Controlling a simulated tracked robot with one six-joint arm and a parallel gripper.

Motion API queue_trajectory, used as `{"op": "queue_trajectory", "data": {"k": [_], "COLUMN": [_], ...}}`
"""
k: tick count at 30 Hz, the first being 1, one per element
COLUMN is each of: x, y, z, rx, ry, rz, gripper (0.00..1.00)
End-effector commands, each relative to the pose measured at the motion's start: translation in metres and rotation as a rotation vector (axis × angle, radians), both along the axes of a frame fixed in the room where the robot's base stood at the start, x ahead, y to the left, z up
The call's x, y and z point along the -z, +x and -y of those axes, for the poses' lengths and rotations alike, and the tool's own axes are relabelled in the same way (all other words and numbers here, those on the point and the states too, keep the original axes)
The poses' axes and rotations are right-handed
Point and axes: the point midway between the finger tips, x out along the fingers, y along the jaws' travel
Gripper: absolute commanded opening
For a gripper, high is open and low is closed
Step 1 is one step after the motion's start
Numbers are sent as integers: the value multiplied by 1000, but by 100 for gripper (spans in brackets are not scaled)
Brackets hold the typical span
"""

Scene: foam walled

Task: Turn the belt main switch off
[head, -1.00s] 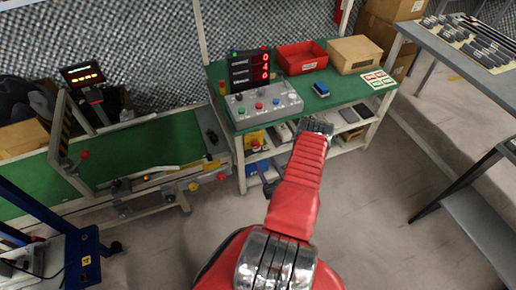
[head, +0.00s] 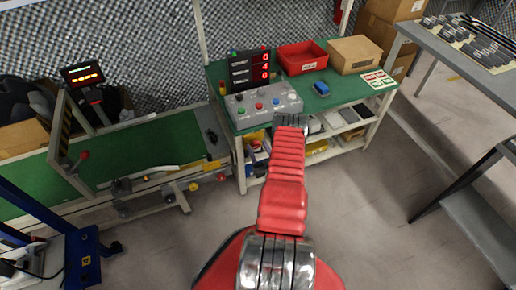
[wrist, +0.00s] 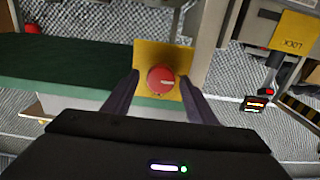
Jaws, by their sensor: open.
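A round red knob (wrist: 161,80) sits on a yellow plate (wrist: 178,60) in the middle of the wrist view; I take it for the belt main switch. A small pale mark shows on its face, too small to read as a setting. My gripper (wrist: 160,88) is open, with one dark finger on each side of the knob. I cannot tell whether the fingers touch it. In the head view, my red arm reaches toward the green workbench and hides the gripper. A yellow patch (head: 255,138) shows under the bench, left of my arm.
The green workbench (head: 345,99) holds a grey button box (head: 263,107), a red number display (head: 250,68), a red bin (head: 302,57) and a cardboard box (head: 355,54). The green conveyor (head: 155,142) stands at left, a grey table (head: 455,60) at right. The floor between is clear.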

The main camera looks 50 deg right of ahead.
Motion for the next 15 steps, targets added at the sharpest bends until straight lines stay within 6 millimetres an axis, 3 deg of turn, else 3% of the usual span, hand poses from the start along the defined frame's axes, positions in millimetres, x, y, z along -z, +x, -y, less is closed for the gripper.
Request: {"op": "queue_trajectory", "data": {"k": [4, 15], "x": [0, 0], "y": [0, 0], "z": [0, 0], "rx": [0, 0], "ry": [0, -1], "rz": [0, -1], "gripper": [51, 25]}}
